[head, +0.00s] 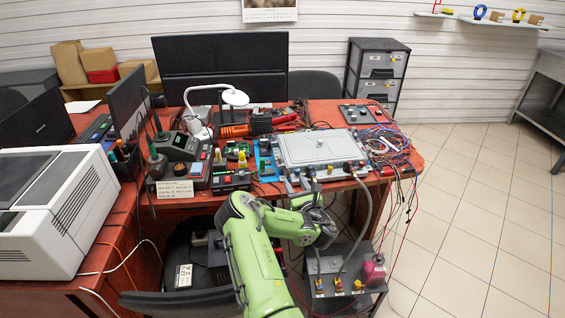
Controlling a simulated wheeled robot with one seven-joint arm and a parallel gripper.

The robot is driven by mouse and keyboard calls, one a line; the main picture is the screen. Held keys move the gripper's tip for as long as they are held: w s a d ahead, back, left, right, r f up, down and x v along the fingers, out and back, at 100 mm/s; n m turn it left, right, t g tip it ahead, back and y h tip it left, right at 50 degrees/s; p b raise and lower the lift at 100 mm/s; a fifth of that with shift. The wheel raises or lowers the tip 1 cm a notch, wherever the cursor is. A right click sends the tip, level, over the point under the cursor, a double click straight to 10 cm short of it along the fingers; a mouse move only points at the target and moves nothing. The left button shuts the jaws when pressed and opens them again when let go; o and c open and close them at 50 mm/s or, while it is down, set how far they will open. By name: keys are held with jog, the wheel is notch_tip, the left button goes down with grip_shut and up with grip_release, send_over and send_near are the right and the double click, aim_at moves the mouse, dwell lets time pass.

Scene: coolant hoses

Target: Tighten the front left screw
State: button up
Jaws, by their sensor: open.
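A large grey lidded metal unit (318,147) lies on the red desk near its front edge. Several small fittings (347,167) line its front side. A grey hose (368,205) runs from the front right of the unit down to a low cart. My gripper (297,184) is open at the front left of the unit, just in front of the desk edge. My own wrist partly covers it, so I cannot tell whether it touches anything. The front left screw is too small or hidden to make out.
The low cart (345,300) with coloured connectors and a pink bottle (373,270) stands right of my arm. Red and black cables (395,150) lie right of the unit. Tools and electronics (232,178) crowd the left. A chair (180,300) stands below. Tiled floor on the right is clear.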

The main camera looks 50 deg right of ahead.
aim_at(281, 159)
jog(key=b+x, duration=0.2)
jog(key=x, duration=1.1)
jog(key=shift+w+d, duration=0.15)
jog(key=shift+w, duration=0.05)
